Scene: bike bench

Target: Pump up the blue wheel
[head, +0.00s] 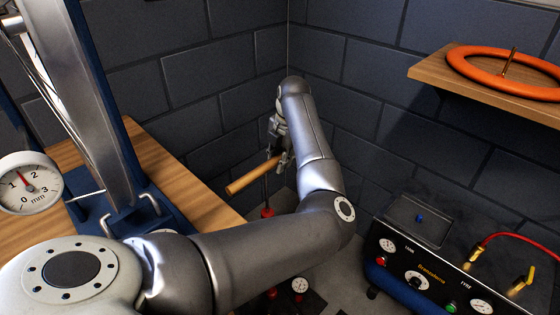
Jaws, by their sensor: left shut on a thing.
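My left arm reaches across the picture to a floor pump in the corner. My left gripper (281,157) is shut on the pump's wooden T-handle (250,178), whose left part sticks out of the jaws. Below the handle, a thin rod runs down to a red collar (268,212). The pump's lower part is largely hidden by my arm; a small round gauge (299,285) shows low down, beneath it. No blue wheel can be made out. My right gripper is out of view.
A wooden bench (190,190) with a blue-and-grey stand (95,90) and a dial gauge (28,183) is at left. A compressor unit (440,265) with dials and a red hose (515,236) is at right. An orange ring (465,68) lies on a wall shelf (430,70).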

